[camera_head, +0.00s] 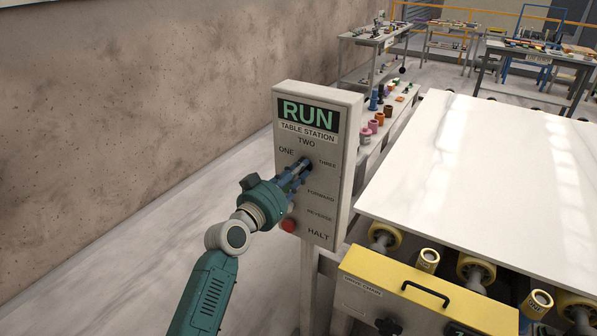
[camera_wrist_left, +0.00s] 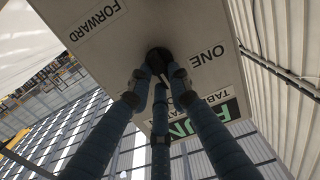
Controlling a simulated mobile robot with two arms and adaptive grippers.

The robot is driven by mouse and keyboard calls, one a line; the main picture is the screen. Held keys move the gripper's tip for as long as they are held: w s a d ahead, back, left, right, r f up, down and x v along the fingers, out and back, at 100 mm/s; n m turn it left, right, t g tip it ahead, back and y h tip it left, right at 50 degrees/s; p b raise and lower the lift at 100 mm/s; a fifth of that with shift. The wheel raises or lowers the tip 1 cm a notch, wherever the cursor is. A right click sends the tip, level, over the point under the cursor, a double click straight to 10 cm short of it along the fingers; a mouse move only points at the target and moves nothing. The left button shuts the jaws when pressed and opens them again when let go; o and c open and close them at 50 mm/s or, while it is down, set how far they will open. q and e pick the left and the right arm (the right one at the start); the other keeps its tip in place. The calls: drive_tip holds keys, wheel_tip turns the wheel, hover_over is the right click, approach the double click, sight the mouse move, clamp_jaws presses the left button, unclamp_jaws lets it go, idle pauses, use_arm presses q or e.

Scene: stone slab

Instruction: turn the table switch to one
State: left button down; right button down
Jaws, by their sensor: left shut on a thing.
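The grey control box (camera_head: 318,103) stands on a post left of the slab, with a sign reading RUN, TABLE STATION. Its dark table switch (camera_head: 308,163) sits among the labels ONE, TWO and THREE. My left gripper (camera_head: 303,170) comes from the front left, with its fingers shut on this switch. In the left wrist view, the fingers (camera_wrist_left: 160,75) close around the dark knob (camera_wrist_left: 157,54), beside the word ONE. The fingers cover much of the knob, and I cannot tell which label it points to. My right gripper is not in view.
A red button (camera_head: 289,225) sits low on the box near HALT, just below my left gripper. A large white slab (camera_head: 480,170) lies on rollers at right, behind a yellow-topped panel (camera_head: 425,290). A rough wall (camera_head: 140,110) runs along the left.

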use_arm(q)
drive_tip(key=n, duration=0.3)
drive_tip(key=n+p, duration=0.1)
drive_tip(key=n, duration=0.3)
drive_tip(key=a+n, duration=0.1)
drive_tip(key=n, duration=0.3)
drive_tip(key=shift+w+f, duration=0.1)
drive_tip(key=shift+w, duration=0.15)
drive_tip(key=shift+n, duration=0.3)
drive_tip(key=c, duration=1.6)
unclamp_jaws()
drive_tip(key=v, duration=1.2)
